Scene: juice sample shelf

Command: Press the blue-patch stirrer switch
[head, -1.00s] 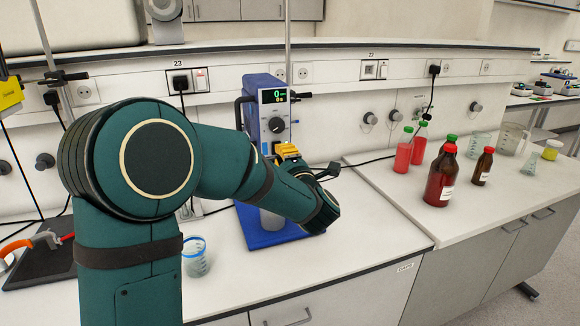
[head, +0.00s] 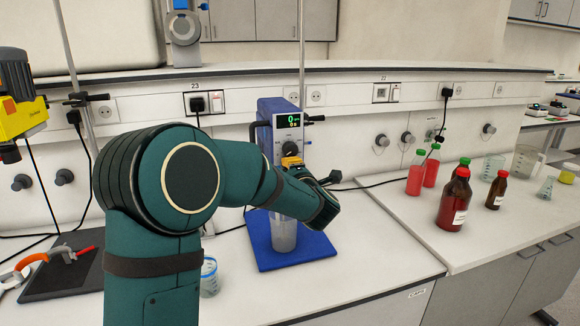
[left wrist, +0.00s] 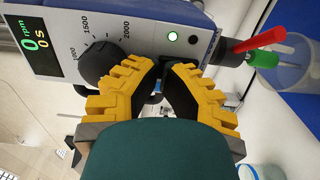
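The blue and white overhead stirrer (head: 264,118) stands on the bench in the head view, its display lit with zeros. In the left wrist view its panel shows the display (left wrist: 35,45), a dark dial (left wrist: 98,62), a lit green lamp (left wrist: 172,36) and a small dark round button (left wrist: 193,40). I cannot make out a blue patch on a switch. My left gripper (head: 291,161) is in front of the stirrer, below its dial. In the left wrist view its yellow fingers (left wrist: 164,72) come together at the tips with nothing held. Whether they touch the panel is unclear. My right gripper is not shown.
A clear vessel (head: 284,236) stands on the stirrer's blue base (head: 318,249), partly behind my arm. A small beaker (head: 209,279) is near my left arm. Bottles with red liquid (head: 416,178) and brown bottles (head: 455,200) stand right. A dark mat (head: 45,286) with tools lies left.

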